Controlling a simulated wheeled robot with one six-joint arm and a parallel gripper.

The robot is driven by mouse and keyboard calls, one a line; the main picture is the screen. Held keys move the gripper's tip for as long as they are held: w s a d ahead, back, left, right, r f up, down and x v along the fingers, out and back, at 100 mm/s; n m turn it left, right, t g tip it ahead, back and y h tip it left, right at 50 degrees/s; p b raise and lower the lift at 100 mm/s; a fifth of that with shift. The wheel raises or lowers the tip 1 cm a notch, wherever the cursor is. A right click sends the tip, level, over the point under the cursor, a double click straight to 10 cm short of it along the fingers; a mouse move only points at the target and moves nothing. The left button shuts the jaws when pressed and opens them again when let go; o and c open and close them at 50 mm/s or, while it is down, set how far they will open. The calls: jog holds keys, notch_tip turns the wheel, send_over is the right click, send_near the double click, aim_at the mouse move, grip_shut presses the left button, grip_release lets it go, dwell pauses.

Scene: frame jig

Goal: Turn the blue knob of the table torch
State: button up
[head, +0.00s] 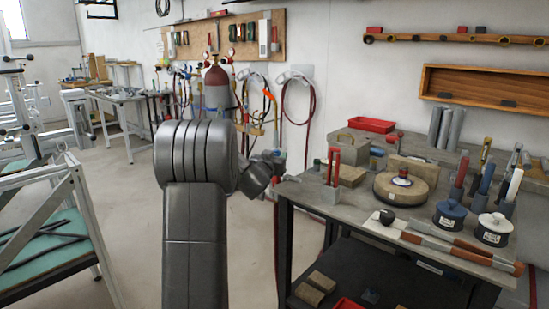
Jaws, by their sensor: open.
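My gripper (272,163) is at the end of my grey arm, left of the table's near left corner, small and partly hidden behind my own wrist. Its jaws are open and nothing shows held between them. The workbench (335,213) stands to its right. I cannot pick out the table torch or its blue knob for certain. A small blue part (376,153) shows on the table behind the upright red rods, too small to identify. My arm covers the middle of the picture and may hide more.
On the workbench are red rods (334,164) in a holder, a round wooden block (405,188), a blue pot (450,213), a white-lidded pot (493,229) and a red tray (371,125). A gas cylinder (216,86) stands behind. Floor at left is open beside a frame (40,220).

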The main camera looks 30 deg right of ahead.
jog(key=c, duration=1)
jog(key=shift+r+m+p, duration=0.15)
jog(key=shift+m+p, duration=0.15)
jog(key=shift+p, duration=0.2)
jog(key=m+p, duration=0.1)
jog(key=p, duration=0.1)
jog(key=shift+r+g+p, duration=0.2)
jog(key=shift+g+p, duration=0.1)
jog(key=m+y+p, duration=0.1)
jog(key=m+p, duration=0.1)
jog(key=p, duration=0.1)
jog(key=shift+r+m, duration=0.1)
jog(key=shift+m, duration=0.3)
jog(key=m+y+p, duration=0.1)
jog(key=m+p, duration=0.1)
jog(key=shift+m+g+y, duration=0.3)
jog(key=shift+m+y, duration=0.1)
jog(key=m+y, duration=0.1)
jog(key=m, duration=0.1)
jog(key=shift+d+m, duration=0.15)
jog(key=shift+m, duration=0.45)
